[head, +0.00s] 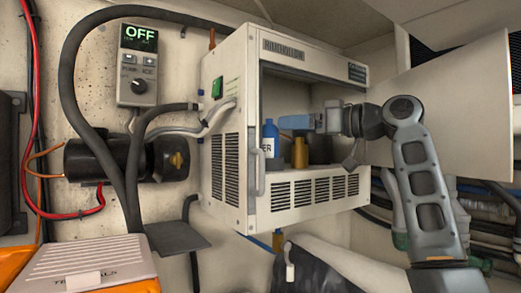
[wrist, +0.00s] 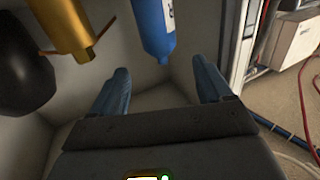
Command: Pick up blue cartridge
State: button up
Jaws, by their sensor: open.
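The blue cartridge (head: 270,138), with a white label, stands at the left inside the open white cabinet (head: 225,125). In the wrist view the blue cartridge (wrist: 153,28) is ahead of my gripper (wrist: 160,85), in line with the gap between its two blue fingers and apart from them. The fingers are open with nothing between them. In the head view my gripper (head: 294,122) reaches into the cabinet from the right, at about the height of the cartridge's top. The gap's depth cannot be judged there.
A gold cylinder (head: 300,153) stands just right of the blue cartridge, below my gripper; it also shows in the wrist view (wrist: 62,22). A dark rounded object (wrist: 22,75) is beside it. The cabinet door (head: 450,110) hangs open at the right, behind my arm.

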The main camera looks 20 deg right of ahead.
aim_at(269, 124)
jog(key=p+x, duration=0.2)
jog(key=x, duration=0.5)
jog(key=shift+s+r+p, duration=0.15)
jog(key=shift+r+p, duration=0.05)
jog(key=shift+p, duration=0.1)
jog(key=shift+w+a+f, duration=0.1)
jog(key=shift+w+a, duration=0.15)
jog(key=shift+w, duration=0.1)
jog(key=c, duration=1.4)
